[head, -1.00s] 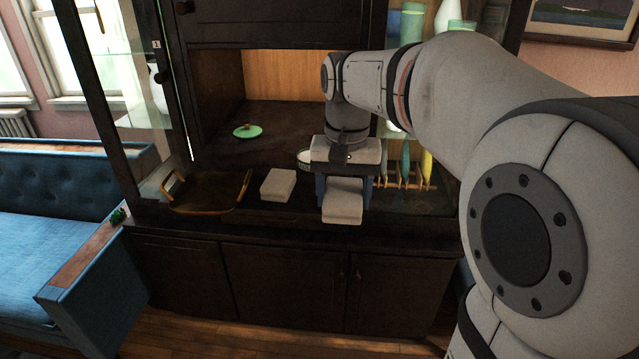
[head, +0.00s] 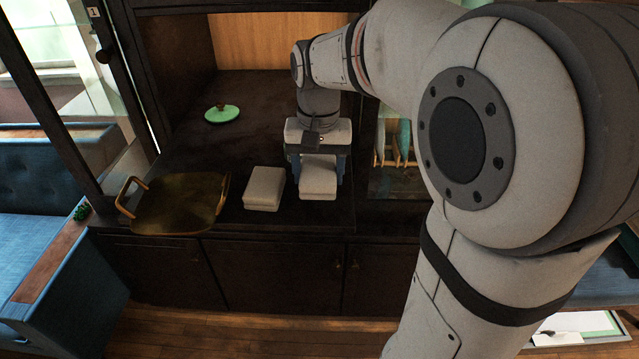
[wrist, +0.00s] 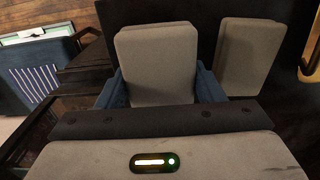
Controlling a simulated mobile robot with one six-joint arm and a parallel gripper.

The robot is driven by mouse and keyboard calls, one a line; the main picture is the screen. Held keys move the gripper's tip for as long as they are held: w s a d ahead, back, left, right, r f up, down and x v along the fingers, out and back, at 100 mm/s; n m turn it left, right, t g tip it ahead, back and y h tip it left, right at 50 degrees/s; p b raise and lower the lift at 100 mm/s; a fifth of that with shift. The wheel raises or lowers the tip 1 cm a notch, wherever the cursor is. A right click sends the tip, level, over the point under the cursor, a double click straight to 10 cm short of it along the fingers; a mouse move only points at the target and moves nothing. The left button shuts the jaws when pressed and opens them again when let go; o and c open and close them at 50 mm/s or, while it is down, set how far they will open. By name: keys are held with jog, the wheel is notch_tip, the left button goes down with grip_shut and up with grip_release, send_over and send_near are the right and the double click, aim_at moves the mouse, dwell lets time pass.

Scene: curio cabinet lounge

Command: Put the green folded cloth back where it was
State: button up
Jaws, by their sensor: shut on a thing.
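My gripper (head: 318,165) is shut on a pale grey folded cloth (head: 318,184), held between blue fingers at the cabinet counter. The held cloth also shows in the wrist view (wrist: 158,65), between the fingers. Its colour looks grey, not green. A second pale folded cloth (head: 264,187) lies on the counter just left of it, and shows right of the gripper in the wrist view (wrist: 248,55). A narrow gap separates the two cloths. I cannot tell whether the held cloth touches the counter.
Upright coloured items in a rack (head: 395,145) stand to the right. Bare dark counter (head: 270,120) lies behind the cloths.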

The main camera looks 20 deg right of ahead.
jog(key=shift+s+f, duration=0.1)
jog(key=shift+f, duration=1.9)
jog(key=shift+f, duration=0.1)
jog(key=o, duration=0.9)
jog(key=shift+o, duration=0.2)
